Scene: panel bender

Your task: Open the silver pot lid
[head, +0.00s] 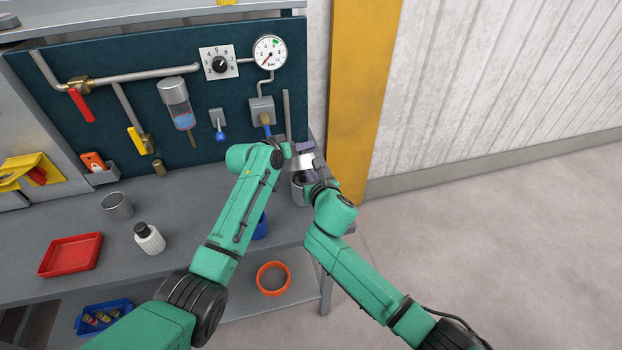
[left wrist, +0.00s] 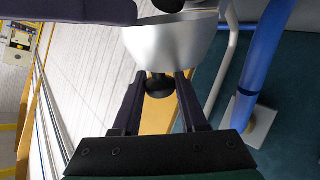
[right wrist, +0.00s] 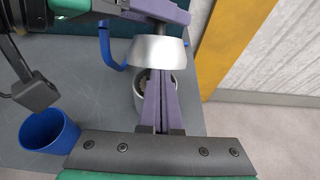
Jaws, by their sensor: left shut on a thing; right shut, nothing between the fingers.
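The silver pot lid (head: 305,162) is a bowl-shaped cap with a dark knob. My left gripper (left wrist: 160,84) is shut on that knob, clear in the left wrist view. In the right wrist view the lid (right wrist: 160,52) is raised above the silver pot (right wrist: 138,100), with the pot's open rim showing. In the head view the pot (head: 297,192) stands at the bench's right end, partly hidden by my arms. My right gripper (right wrist: 157,78) is shut and empty. Its fingers overlap the pot in view; I cannot tell whether they touch it.
A blue cup (right wrist: 48,133) stands left of the pot. A blue-handled valve (head: 266,125) is on the panel behind. A white bottle (head: 149,238), a grey cup (head: 117,206) and a red tray (head: 71,255) are farther left. An orange ring-shaped container (head: 272,279) is on the lower shelf.

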